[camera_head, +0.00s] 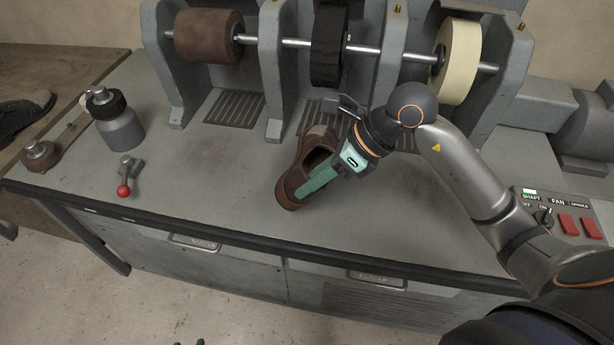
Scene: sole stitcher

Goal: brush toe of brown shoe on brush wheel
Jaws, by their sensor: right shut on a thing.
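The brown shoe (290,192) is in my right gripper (307,186), over the grey bench in front of the machine. The green fingers are shut on it and cover part of its side and opening. One end of the shoe points up toward the wheels, the other toward the bench's front edge. I cannot tell whether it touches the bench. The black brush wheel (329,42) is on the shaft behind the shoe, clearly apart from it. A green sliver at the bottom edge may be my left gripper (190,342); its jaws cannot be made out.
A brown wheel (208,38) and a cream wheel (458,62) flank the brush between grey housings (270,75). A switch panel (562,215) with a lit SHAFT label is at right. A bottle (118,125) and red-knobbed lever (125,188) stand left. A dark shoe (22,112) lies far left.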

